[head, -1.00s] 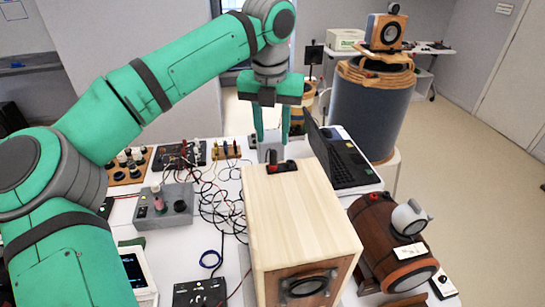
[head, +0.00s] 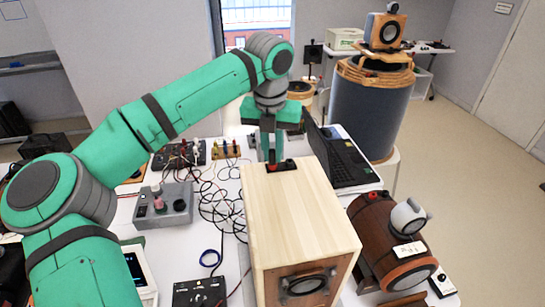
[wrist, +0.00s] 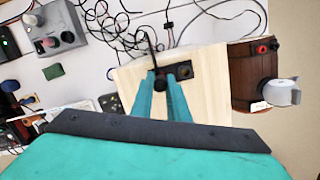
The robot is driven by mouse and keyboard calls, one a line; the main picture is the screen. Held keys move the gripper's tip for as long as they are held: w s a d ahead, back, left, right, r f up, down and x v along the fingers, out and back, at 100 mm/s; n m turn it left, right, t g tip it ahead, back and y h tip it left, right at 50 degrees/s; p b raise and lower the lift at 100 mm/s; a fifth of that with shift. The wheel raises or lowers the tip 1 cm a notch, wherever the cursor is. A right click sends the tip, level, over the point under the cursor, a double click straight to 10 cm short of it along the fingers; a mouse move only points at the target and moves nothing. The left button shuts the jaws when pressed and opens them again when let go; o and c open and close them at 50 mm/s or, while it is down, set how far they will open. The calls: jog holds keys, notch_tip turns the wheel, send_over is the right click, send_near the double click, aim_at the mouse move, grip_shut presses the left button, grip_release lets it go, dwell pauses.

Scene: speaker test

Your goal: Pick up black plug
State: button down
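The black plug (wrist: 160,82) stands upright at the terminal plate on top of a pale wooden speaker box (head: 295,215). A dark lead runs up from it in the wrist view. My gripper (wrist: 162,78) points down at the plate, with its two teal fingers on either side of the plug and their tips close to it. Whether the fingers press on the plug I cannot tell. In the head view my gripper (head: 271,158) hides most of the plug. A red terminal (head: 272,168) shows just beside the fingers.
An open laptop (head: 347,165) stands right of the box. A brown barrel-shaped speaker (head: 385,240) lies at the front right. Tangled black leads (head: 215,195) and a grey control box (head: 165,207) are on the left.

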aim_at(273, 150)
jog(key=shift+r, duration=0.15)
jog(key=shift+r, duration=0.3)
jog(key=r, duration=0.3)
jog(key=shift+s+r, duration=0.1)
jog(key=shift+s, duration=0.2)
jog(key=s+d+r, duration=0.1)
jog(key=s+r, duration=0.8)
jog(key=s, duration=0.4)
jog(key=shift+s+d, duration=0.15)
jog(key=shift+r, duration=1.9)
